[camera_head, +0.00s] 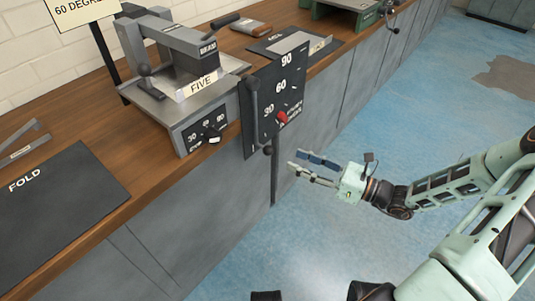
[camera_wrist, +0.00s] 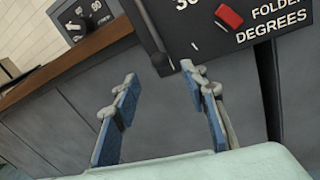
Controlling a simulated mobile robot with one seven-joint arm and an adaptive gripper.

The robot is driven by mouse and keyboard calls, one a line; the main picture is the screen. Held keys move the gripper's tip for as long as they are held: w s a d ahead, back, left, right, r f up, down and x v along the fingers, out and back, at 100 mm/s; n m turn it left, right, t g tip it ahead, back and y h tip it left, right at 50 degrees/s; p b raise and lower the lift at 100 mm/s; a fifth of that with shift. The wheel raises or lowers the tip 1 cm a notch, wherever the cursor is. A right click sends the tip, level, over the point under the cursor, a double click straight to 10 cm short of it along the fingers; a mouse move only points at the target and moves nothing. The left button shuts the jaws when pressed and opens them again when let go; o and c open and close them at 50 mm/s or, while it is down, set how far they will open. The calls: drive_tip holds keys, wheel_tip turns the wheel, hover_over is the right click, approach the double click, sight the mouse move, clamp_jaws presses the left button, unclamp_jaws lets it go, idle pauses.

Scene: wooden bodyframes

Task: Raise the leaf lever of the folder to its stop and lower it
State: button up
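The folder's leaf lever (camera_head: 254,100) is a dark bar hanging down along the left side of a dark dial panel (camera_head: 291,70), with a round knob at its lower end. In the wrist view the lever (camera_wrist: 149,30) comes down from the top to its knob (camera_wrist: 160,63). The panel reads 90, 60 and 30, and a red pointer (camera_head: 282,117) is near the 30. My gripper (camera_head: 296,159) is open and empty, right of the knob in the head view. In the wrist view the knob appears between the fingertips (camera_wrist: 160,77), seemingly beyond them; contact is not visible.
A dark post (camera_head: 275,183) stands below the panel, against grey cabinets. A black FOLD plate (camera_head: 60,205) lies on the wooden bench. The blue floor (camera_head: 370,125) is open to the right.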

sight(269, 150)
drive_tip(key=b+x, duration=0.2)
drive_tip(key=x, duration=0.8)
drive_tip(key=shift+a, duration=0.15)
drive_tip(key=shift+c, duration=0.4)
clamp_jaws()
